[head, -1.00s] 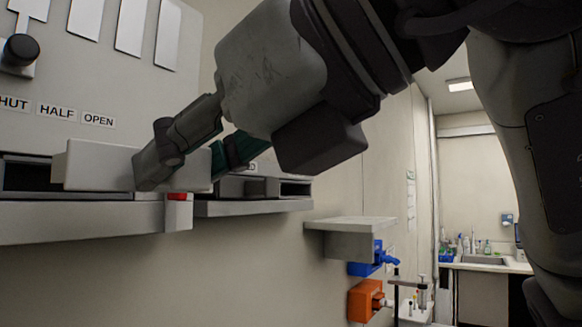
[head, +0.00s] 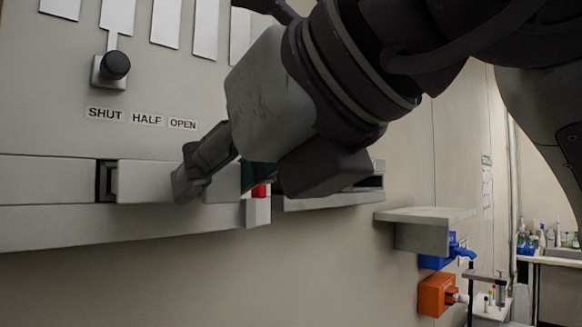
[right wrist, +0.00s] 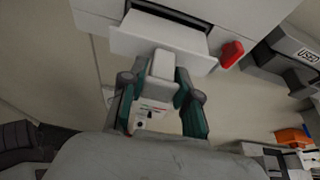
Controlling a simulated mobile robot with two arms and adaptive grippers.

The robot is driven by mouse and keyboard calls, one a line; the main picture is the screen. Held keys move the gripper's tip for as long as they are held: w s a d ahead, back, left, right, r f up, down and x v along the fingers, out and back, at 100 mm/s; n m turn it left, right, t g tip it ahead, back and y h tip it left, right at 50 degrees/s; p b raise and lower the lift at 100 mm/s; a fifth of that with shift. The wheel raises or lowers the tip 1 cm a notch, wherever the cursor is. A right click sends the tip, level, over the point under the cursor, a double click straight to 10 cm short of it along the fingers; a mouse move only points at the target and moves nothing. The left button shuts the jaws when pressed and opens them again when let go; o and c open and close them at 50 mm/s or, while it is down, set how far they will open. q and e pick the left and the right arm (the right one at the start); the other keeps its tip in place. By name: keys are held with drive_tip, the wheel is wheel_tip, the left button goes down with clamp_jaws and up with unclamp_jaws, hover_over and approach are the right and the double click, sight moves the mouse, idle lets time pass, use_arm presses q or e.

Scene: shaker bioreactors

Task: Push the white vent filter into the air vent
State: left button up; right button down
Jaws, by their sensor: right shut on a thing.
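The white vent filter (head: 145,182) is a pale block in the slot of the wall unit in the head view. A narrow dark gap of the air vent (head: 105,181) shows at its left end. My right gripper (head: 215,172) is shut on the filter; one finger crosses its front face. In the right wrist view the filter (right wrist: 150,37) is a broad pale plate, and its grip block sits between the fingers of the gripper (right wrist: 157,80). The fingers hide part of the filter. My left gripper is not in view.
A red tab (head: 260,191) sits on the ledge (head: 120,223) just right of the filter. Above is a black knob (head: 115,65) over labels SHUT, HALF, OPEN. A grey shelf (head: 425,215), a blue fixture (head: 440,260) and an orange one (head: 436,295) are on the wall at right.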

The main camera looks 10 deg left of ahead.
drive_tip(key=shift+w+a, duration=1.05)
drive_tip(key=shift+a, duration=0.25)
drive_tip(key=shift+w+a, duration=1)
drive_tip(key=shift+a, duration=0.3)
idle(4.6)
drive_tip(key=c, duration=0.8)
unclamp_jaws()
drive_tip(key=shift+o, duration=0.2)
